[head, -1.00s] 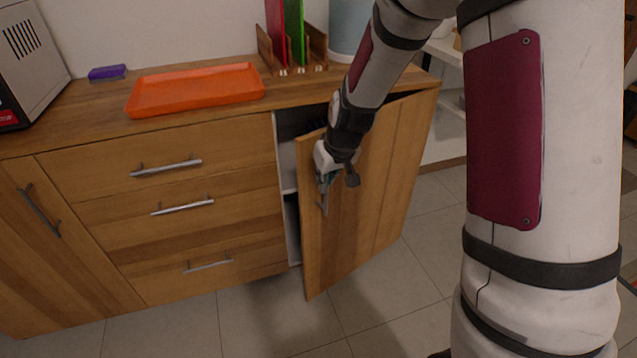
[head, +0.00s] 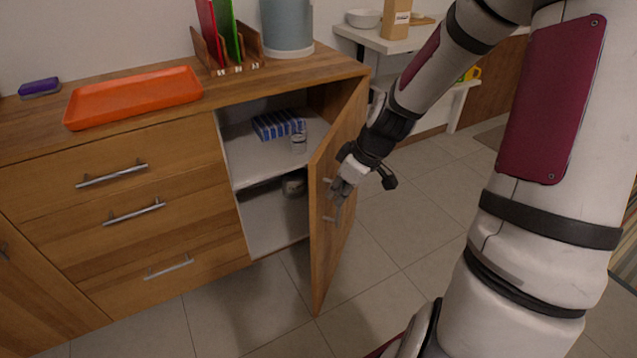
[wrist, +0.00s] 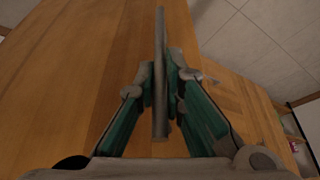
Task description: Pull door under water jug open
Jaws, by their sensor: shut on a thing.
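The wooden cabinet door (head: 337,152) under the water jug stands wide open, swung out from the cabinet on its right-hand edge. The grey-blue jug (head: 287,24) stands on the counter above, its top cut off. My gripper (head: 336,198) is at the outer face of the door, near its free edge, shut on the door's metal handle (wrist: 160,75). In the wrist view the handle bar runs upright between the fingers, with the door's wood (wrist: 80,70) behind it. Part of the handle is hidden by the fingers in the head view.
Inside the cabinet are a shelf (head: 245,160) with a blue box (head: 278,124) and a small jar (head: 299,142), and a dark jar (head: 294,185) below. An orange tray (head: 133,97) and a plate rack (head: 230,45) are on the counter. Floor (head: 395,240) before the door is clear.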

